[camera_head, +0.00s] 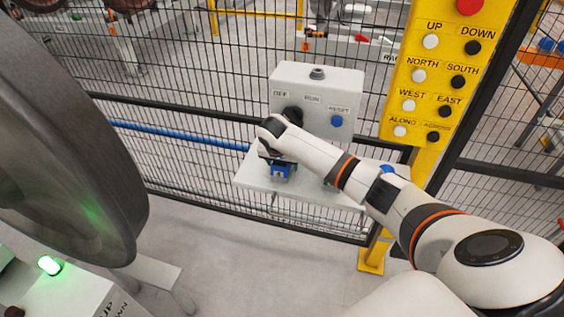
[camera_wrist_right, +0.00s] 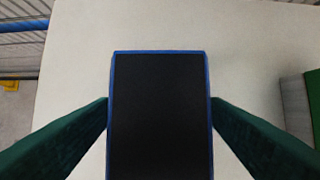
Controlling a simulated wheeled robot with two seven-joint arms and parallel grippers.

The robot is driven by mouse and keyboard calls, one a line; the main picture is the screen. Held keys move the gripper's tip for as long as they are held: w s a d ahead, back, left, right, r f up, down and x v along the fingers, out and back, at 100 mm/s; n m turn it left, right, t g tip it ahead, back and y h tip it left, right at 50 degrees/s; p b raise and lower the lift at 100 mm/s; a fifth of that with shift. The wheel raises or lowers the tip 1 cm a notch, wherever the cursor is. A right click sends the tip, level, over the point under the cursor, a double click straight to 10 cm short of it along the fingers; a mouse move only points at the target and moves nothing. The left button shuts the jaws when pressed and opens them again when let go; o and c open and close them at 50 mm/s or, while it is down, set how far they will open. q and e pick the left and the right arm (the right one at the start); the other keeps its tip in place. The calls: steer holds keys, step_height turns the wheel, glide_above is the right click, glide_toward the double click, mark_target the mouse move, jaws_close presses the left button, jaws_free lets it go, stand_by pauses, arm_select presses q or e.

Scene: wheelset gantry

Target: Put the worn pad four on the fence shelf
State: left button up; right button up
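My right gripper (camera_head: 272,157) points down over the pale fence shelf (camera_head: 257,184), at the end of the arm coming from the right. A blue-edged pad (camera_head: 283,171) is at its fingers, at the shelf's left part. In the right wrist view the pad (camera_wrist_right: 160,115) shows a black face with a blue rim. The two dark green fingers (camera_wrist_right: 160,108) meet its left and right edges, with the shelf (camera_wrist_right: 245,60) behind. I cannot tell whether the pad touches the shelf. No number is readable on it. My left gripper is not in view.
A grey control box (camera_head: 316,95) with a black knob and blue button stands behind the gripper. A mesh fence runs behind. A yellow button panel (camera_head: 433,75) is at right. A green-and-grey item (camera_wrist_right: 312,110) lies right of the pad. A large wheel (camera_head: 75,150) fills the left.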

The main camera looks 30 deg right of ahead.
steer(key=shift+r, duration=0.1)
steer(key=v, duration=1.2)
